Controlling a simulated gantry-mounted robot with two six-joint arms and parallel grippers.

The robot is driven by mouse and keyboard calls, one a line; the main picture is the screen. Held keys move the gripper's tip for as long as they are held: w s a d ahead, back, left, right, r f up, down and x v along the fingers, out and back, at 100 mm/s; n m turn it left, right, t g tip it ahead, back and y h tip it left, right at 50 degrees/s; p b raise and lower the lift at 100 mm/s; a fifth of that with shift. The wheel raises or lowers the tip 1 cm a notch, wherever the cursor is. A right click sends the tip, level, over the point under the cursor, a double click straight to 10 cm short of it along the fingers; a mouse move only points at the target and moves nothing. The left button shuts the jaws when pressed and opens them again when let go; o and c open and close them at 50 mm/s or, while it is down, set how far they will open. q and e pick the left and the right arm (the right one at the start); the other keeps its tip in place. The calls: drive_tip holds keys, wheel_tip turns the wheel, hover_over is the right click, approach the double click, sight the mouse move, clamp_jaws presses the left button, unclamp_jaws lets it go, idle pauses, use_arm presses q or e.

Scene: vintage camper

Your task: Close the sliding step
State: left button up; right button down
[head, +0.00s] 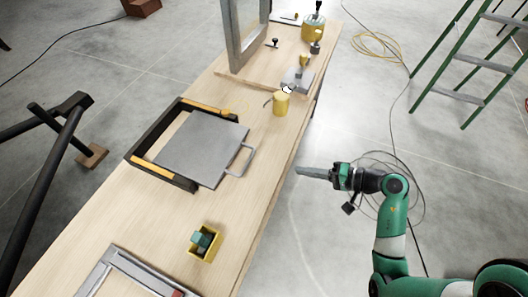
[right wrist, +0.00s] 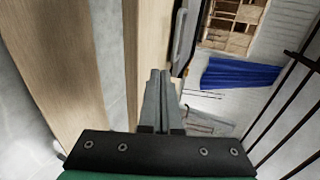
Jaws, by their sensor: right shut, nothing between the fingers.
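The sliding step is a flat grey plate (head: 200,148) with a loop handle (head: 240,158) on its right edge. It sits in a black frame with yellow rails (head: 152,168) on the wooden bench and sticks out of the frame toward the right. My right gripper (head: 301,170) is shut and empty, off the bench's right edge and to the right of the handle, apart from it. In the right wrist view its fingers (right wrist: 158,95) are together, and the grey handle (right wrist: 181,38) shows beyond them. My left gripper is not in view.
The wooden bench (head: 262,190) runs from lower left to upper right. A yellow box (head: 205,252) with green items stands in front of the step, and a yellow cylinder (head: 281,104) behind it. A grey upright frame (head: 236,40) stands farther back. A green ladder (head: 468,60) is at the right.

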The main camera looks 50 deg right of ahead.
sight(273, 170)
drive_tip(key=b+x, duration=0.3)
drive_tip(key=x, duration=0.7)
drive_tip(key=shift+w+f, duration=0.1)
drive_tip(key=shift+w, duration=0.05)
drive_tip(key=shift+w+a+r, duration=0.15)
drive_tip(key=shift+w+r, duration=0.05)
drive_tip(key=shift+w, duration=0.4)
drive_tip(key=shift+w+a+r, duration=0.2)
drive_tip(key=shift+w, duration=0.45)
drive_tip(key=shift+w+a+r, duration=0.15)
drive_tip(key=shift+w+r, duration=0.05)
drive_tip(key=shift+w, duration=0.4)
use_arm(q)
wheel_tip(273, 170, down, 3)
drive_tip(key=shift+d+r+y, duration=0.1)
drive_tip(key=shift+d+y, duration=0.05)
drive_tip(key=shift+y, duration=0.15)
